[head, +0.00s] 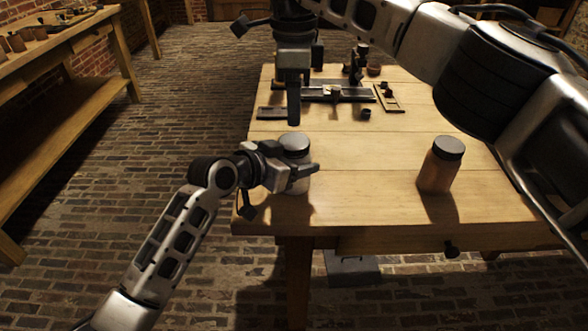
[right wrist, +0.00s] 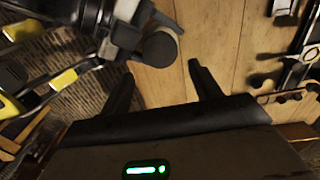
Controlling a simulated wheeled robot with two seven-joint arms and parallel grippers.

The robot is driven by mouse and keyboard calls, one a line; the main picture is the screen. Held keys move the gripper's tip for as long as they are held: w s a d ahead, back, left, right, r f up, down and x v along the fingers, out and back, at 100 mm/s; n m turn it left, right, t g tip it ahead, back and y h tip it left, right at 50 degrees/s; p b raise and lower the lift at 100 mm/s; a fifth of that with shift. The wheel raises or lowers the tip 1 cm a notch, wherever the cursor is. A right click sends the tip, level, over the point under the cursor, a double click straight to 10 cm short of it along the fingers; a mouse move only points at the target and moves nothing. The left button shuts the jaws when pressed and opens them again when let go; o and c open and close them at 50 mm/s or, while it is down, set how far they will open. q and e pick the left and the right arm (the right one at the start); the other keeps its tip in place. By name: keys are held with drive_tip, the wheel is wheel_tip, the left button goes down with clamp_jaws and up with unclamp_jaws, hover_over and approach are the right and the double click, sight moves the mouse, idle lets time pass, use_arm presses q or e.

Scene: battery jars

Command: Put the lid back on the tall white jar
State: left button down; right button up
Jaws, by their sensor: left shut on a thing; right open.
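The tall white jar (head: 296,157) stands upright near the left edge of the wooden table. A dark grey lid (head: 294,141) sits on its top; I cannot tell how firmly it is seated. My left gripper (head: 300,174) is shut on the jar's body from the left, hiding part of it. My right gripper (head: 293,118) is above the jar, pointing down, apart from the lid. In the right wrist view its two fingers (right wrist: 163,88) are open and empty, and the round lid (right wrist: 159,48) shows just beyond the gap between them.
An amber jar (head: 437,174) with a dark lid stands at the right of the table (head: 355,190). Small tools and a dark rail fixture (head: 338,94) lie at the back. The table between the two jars is clear. A workbench (head: 62,32) stands at the left.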

sight(294, 141)
wheel_tip(294, 141, down, 8)
drive_tip(key=shift+r, duration=0.25)
drive_tip(key=c, duration=0.8)
drive_tip(key=o, duration=1.1)
drive_tip(key=shift+c, duration=0.2)
drive_tip(key=shift+r, duration=2.3)
drive_tip(key=o, duration=0.6)
drive_tip(key=shift+c, duration=0.2)
wheel_tip(294, 141, up, 8)
drive_tip(key=shift+f, duration=0.25)
